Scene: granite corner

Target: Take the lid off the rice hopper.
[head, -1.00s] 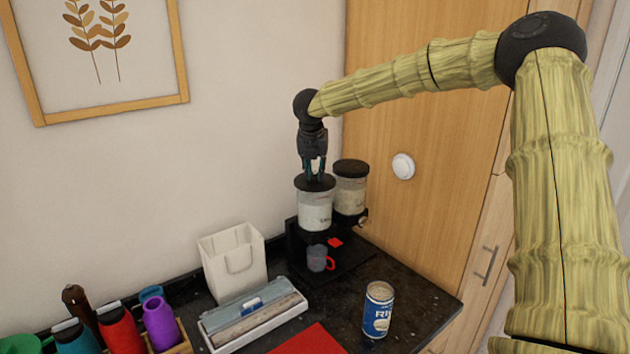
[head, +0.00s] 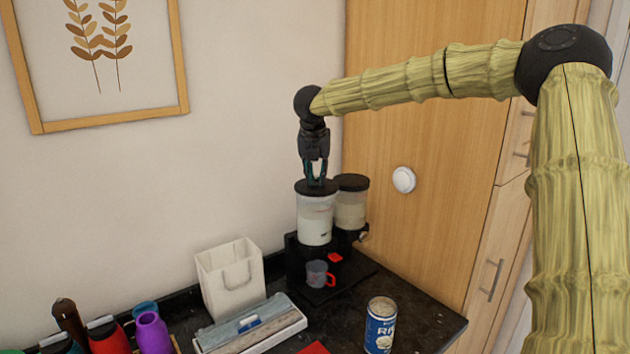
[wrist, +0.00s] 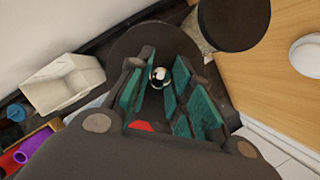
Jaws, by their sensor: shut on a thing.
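The front hopper (head: 315,228) is a clear jar with pale contents on a black dispenser. Its round black lid (head: 303,187) is over its mouth; the lid also shows as a dark disc in the wrist view (wrist: 125,50). My gripper (head: 316,181) points down from above, shut on the lid's shiny round knob (wrist: 159,77), which sits between the teal finger pads. The lid looks raised a little, but I cannot tell if it is clear of the rim. The rim is hard to make out.
A second hopper with a black lid (head: 351,182) stands close behind, to the right. A mug (head: 317,274) is under the front hopper. A can (head: 380,326), a box (head: 250,325), a white bag (head: 230,280) and coloured bottles share the counter. A wall is behind.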

